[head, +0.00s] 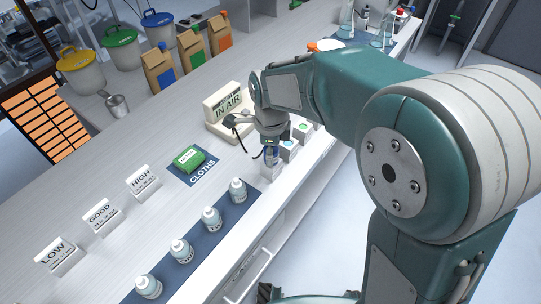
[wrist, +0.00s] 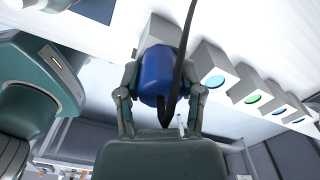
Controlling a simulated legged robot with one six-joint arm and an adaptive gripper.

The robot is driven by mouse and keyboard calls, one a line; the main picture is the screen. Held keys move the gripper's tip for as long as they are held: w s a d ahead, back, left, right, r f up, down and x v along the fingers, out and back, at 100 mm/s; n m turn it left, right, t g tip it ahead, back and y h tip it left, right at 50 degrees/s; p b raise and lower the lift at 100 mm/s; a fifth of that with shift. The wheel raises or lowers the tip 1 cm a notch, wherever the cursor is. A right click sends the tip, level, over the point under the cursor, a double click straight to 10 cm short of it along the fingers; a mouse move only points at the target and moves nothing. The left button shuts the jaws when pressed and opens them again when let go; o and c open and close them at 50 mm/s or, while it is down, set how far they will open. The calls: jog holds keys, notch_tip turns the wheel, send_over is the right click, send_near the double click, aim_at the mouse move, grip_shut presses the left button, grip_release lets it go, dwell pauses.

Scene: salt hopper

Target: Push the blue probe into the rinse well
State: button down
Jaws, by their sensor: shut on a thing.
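My gripper (wrist: 160,100) is shut on the blue probe (wrist: 162,75), a blue cylinder with a black cable running across it. In the head view my gripper (head: 271,150) points down at the bench's front edge, with the probe (head: 271,157) partly hidden between its fingers. A white block (wrist: 158,33) lies right behind the probe in the wrist view; I cannot tell whether the probe is in it or only near it. Beside it stands a row of white blocks with round faces: light blue (wrist: 215,82), green (wrist: 252,98) and blue (wrist: 279,110). No rinse label is readable.
A cream IN AIR stand (head: 226,107) is just behind my gripper. A green packet (head: 189,158) lies on the CLOTHS mat. Several white bottles (head: 212,219) stand along the front. LOW (head: 58,256), GOOD (head: 102,215) and HIGH (head: 144,182) signs stand left.

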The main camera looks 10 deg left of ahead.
jog(key=shift+r, duration=0.1)
jog(key=shift+r, duration=3.95)
jog(key=shift+a, duration=0.1)
